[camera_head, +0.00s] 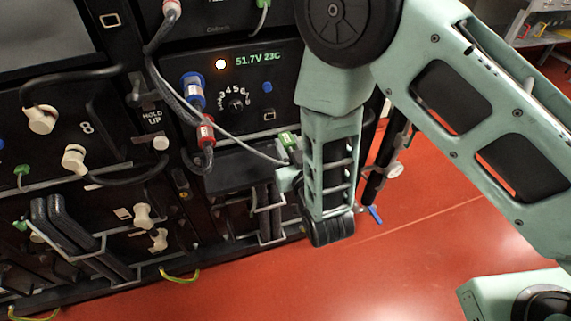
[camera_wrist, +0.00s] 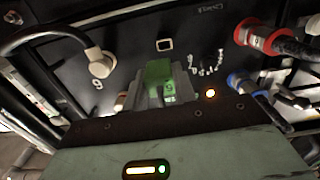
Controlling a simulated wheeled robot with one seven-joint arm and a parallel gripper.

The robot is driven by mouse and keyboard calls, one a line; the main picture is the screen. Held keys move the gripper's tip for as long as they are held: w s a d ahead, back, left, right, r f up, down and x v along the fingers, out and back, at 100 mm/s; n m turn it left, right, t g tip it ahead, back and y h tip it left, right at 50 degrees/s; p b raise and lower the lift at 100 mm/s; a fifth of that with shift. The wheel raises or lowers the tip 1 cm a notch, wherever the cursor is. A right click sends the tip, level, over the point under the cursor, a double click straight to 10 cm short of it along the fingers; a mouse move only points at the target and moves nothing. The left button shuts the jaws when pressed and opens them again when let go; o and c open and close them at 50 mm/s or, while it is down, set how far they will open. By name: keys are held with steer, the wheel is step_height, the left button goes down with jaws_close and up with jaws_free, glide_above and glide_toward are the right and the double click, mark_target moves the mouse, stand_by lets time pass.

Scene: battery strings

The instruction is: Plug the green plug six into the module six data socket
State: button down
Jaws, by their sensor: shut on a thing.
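The green plug (camera_head: 287,141) is at the tip of my gripper (camera_head: 291,166), in front of the dark module front below the lit display. In the wrist view the green plug (camera_wrist: 159,76) stands just beyond the gripper body, with a small pale label on it. My gripper (camera_wrist: 160,98) is shut on the plug; its fingers are mostly hidden. A thin grey cable (camera_head: 232,138) runs from the upper left to the gripper. The data socket is not clearly visible, and I cannot tell whether the plug touches it.
A blue-ringed connector (camera_head: 192,90) and a red-ringed connector (camera_head: 205,132) with thick cables hang left of the gripper. A display (camera_head: 258,59) reads 51.7V 23C. Black handles (camera_head: 270,212) stand below. Red floor (camera_head: 420,225) is open at right.

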steer(key=shift+s+a+f, duration=0.15)
steer(key=shift+s+a, duration=0.05)
steer(key=shift+a, duration=0.25)
steer(key=shift+b+x, duration=0.55)
steer(key=shift+x, duration=2.25)
steer(key=shift+b, duration=0.4)
steer(key=shift+b+x, duration=0.4)
steer(key=shift+x, duration=1.1)
steer(key=c, duration=1.1)
jaws_free()
steer(key=shift+o, duration=0.2)
